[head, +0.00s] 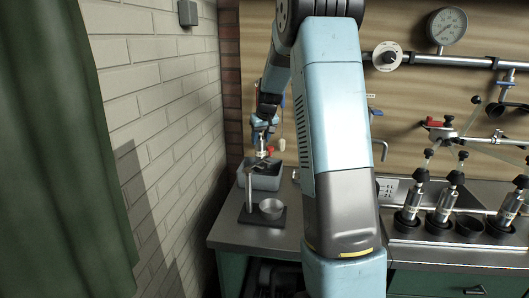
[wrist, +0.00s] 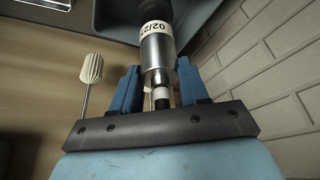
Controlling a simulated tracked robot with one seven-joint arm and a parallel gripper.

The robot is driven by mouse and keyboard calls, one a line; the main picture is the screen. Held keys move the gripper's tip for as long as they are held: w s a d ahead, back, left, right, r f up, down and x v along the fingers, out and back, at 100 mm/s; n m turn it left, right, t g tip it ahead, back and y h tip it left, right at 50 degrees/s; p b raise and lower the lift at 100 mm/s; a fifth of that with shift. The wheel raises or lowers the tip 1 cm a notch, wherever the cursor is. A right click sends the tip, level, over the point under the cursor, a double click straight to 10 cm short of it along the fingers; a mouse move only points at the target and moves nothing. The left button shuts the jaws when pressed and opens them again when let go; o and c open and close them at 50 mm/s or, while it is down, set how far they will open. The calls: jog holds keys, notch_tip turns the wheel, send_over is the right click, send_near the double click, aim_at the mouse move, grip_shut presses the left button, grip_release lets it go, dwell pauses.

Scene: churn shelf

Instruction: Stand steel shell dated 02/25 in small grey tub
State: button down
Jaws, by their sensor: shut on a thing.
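The steel shell dated 02/25 (wrist: 158,50) is a shiny cylinder with a black end and a pale label reading 02/25 in the wrist view. My gripper (wrist: 160,85) has its blue fingers on both sides of it and is shut on it. In the head view my gripper (head: 263,124) is at the back left, with the shell (head: 262,143) hanging below it over the small grey tub (head: 266,182). The tub's wall also shows at the top of the wrist view (wrist: 112,22). The tub's inside floor and the shell's lower end are hard to make out.
A stand with a small round cup (head: 271,208) is just in front of the tub. The brick wall (head: 160,95) is close on the left. Several black holders at right carry black-topped shells (head: 412,200); one holder (head: 468,226) looks empty. A pale brush-like thing (wrist: 90,68) shows in the wrist view.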

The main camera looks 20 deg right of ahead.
aim_at(261, 147)
jog(key=shift+f, duration=2.2)
jog(key=c, duration=0.6)
grip_release()
jog(key=shift+f, duration=0.1)
jog(key=shift+o, duration=0.2)
